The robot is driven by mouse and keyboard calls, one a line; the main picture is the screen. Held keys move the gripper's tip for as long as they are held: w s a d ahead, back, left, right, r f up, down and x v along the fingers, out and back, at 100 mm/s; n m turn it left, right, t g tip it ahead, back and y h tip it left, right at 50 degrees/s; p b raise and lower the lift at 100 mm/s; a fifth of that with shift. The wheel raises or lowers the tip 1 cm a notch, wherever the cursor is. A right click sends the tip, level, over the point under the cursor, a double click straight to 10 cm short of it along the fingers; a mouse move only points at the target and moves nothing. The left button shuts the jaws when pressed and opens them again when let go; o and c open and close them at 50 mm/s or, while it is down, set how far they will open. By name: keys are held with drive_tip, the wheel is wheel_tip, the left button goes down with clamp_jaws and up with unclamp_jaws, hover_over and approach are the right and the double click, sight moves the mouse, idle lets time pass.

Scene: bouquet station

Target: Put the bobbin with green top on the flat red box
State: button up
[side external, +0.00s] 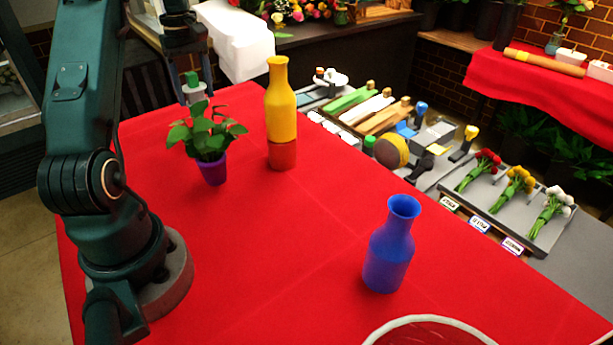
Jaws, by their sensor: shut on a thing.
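My gripper (194,84) is at the upper left of the side external view, pointing down and shut on the bobbin with green top (192,79). The bobbin's green top shows between the fingers, with a pale grey body below it. It is held upright, above and behind the potted plant as seen here. I cannot clearly make out a flat red box; the red tablecloth (300,240) has the same colour. A red block (282,154) shows directly below the yellow bottle, but I cannot tell whether it is separate from it.
A leafy plant in a purple pot (213,169) stands below the gripper. The tall yellow bottle (281,100) is to its right. A blue vase (389,250) and a white-rimmed red round item (430,333) are nearer the front. The cloth's middle is clear.

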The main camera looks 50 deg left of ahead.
drive_tip(key=shift+f, duration=3.45)
drive_tip(key=shift+f, duration=0.1)
drive_tip(key=o, duration=1.4)
drive_tip(key=shift+c, duration=0.2)
